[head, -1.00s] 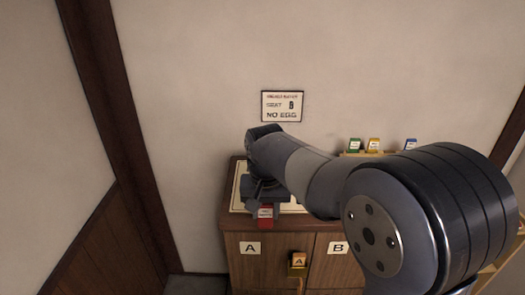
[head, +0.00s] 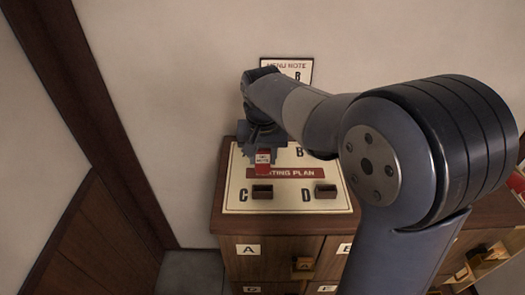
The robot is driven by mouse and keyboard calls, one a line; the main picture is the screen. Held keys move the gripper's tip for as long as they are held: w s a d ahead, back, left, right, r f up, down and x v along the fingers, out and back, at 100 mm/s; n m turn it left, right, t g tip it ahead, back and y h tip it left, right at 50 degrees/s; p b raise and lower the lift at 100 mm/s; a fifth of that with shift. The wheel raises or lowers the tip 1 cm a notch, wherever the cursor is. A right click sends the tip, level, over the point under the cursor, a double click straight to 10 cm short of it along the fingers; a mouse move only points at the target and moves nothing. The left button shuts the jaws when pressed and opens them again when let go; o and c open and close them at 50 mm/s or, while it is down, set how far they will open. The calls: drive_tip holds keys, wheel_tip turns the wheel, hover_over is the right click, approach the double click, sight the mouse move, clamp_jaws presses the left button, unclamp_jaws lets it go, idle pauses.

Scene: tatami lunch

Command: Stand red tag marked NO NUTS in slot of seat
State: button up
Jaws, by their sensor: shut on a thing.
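My gripper (head: 262,140) is shut on a red tag (head: 263,157) with a white label too small to read. It holds the tag over the upper left of the cream seating plan board (head: 236,190), above its red title strip. I cannot tell whether the tag touches the board. Slot blocks show by letter C (head: 262,192) and letter D (head: 326,191), both seemingly empty. Letter B (head: 300,152) shows, but my arm hides its slot. The place where A would be is hidden behind my gripper.
A menu note (head: 286,66) on the wall behind is partly covered by my arm. An open tray or drawer (head: 480,266) shows at lower right.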

sight(262, 173)
drive_tip(key=shift+f+b, duration=1.7)
drive_tip(key=shift+f, duration=0.85)
drive_tip(key=shift+f+b, duration=0.3)
drive_tip(key=shift+f, duration=0.3)
drive_tip(key=shift+f+b, duration=0.3)
drive_tip(key=shift+f, duration=0.2)
drive_tip(key=shift+f, duration=0.25)
drive_tip(key=shift+f, duration=0.2)
idle(0.3)
drive_tip(key=shift+f, duration=0.1)
idle(0.4)
drive_tip(key=o, duration=1)
